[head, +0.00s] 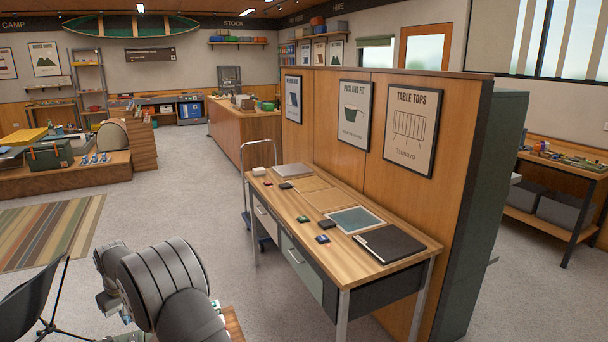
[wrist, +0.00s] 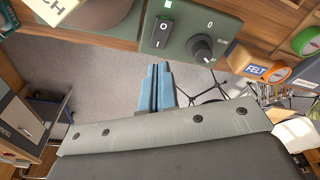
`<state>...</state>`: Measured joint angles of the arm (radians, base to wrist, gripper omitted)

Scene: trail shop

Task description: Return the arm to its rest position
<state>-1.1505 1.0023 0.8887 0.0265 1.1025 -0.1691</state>
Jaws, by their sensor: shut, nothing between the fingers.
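My gripper (wrist: 158,88) shows in the wrist view as two blue fingers side by side, pressed together with nothing between them. It points out over the grey carpet (wrist: 110,68) and touches nothing that I can see. In the head view, the grey links of my arm stand at the lower left, in front of the wooden table; my fingers cannot be made out there.
A green panel (wrist: 232,30) with a switch and knob is close above my fingers in the wrist view. A FELT-labelled box (wrist: 258,70) and a green roll (wrist: 306,41) are right. In the head view, a wooden table (head: 285,206) stands against a partition (head: 453,150); carpet is open leftward.

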